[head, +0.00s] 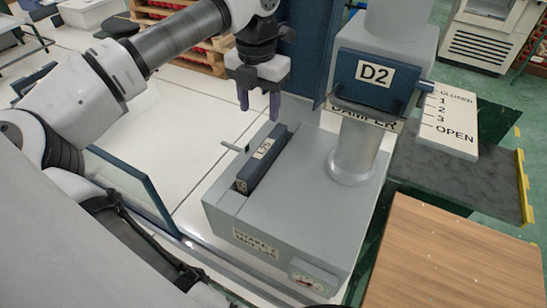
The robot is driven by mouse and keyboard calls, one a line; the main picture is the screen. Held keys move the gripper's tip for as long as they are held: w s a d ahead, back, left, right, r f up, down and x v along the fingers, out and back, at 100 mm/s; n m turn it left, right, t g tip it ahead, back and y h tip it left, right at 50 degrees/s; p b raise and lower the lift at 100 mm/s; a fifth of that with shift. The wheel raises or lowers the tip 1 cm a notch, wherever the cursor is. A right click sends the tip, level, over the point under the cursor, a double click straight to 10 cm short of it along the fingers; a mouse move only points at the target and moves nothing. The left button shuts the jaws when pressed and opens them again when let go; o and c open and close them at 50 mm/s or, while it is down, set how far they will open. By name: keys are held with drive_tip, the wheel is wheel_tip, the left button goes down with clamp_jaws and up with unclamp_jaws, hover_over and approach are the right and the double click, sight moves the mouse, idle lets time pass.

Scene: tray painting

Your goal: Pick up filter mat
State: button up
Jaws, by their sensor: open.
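My gripper (259,103) points down with its two dark fingers apart and nothing between them. It is above and beyond a dark blue slab-like piece (267,158), which sits in a slot in the top of a grey box-shaped unit (290,215). The blue piece carries small white labels, one on top and one on its near end. It may be the filter mat, but I cannot tell for sure. A thin grey lever (233,147) sticks out to the left beside it. The gripper does not appear to touch anything.
A grey duct (355,150) with a blue "D2" damper box (375,78) and handle rises right of the slot. A scale plate (450,125) reads CLOSED to OPEN. A wooden top (455,260) is at right, a glass panel (130,180) at left.

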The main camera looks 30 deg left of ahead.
sight(264, 148)
wheel_tip(264, 148, down, 8)
drive_tip(key=b, duration=0.5)
drive_tip(key=shift+s+f, duration=0.1)
drive_tip(key=shift+s, duration=0.05)
drive_tip(key=shift+w+d+f+b, duration=0.15)
drive_tip(key=shift+f+b, duration=0.25)
drive_tip(key=shift+f, duration=0.5)
drive_tip(key=shift+w+f+b, duration=0.15)
drive_tip(key=shift+f+b, duration=0.2)
drive_tip(key=shift+f, duration=0.6)
drive_tip(key=shift+w+d+f+b, duration=0.15)
drive_tip(key=shift+f+b, duration=0.25)
drive_tip(key=shift+f, duration=0.5)
drive_tip(key=shift+r, duration=0.1)
drive_tip(key=shift+c, duration=0.2)
drive_tip(key=c, duration=0.9)
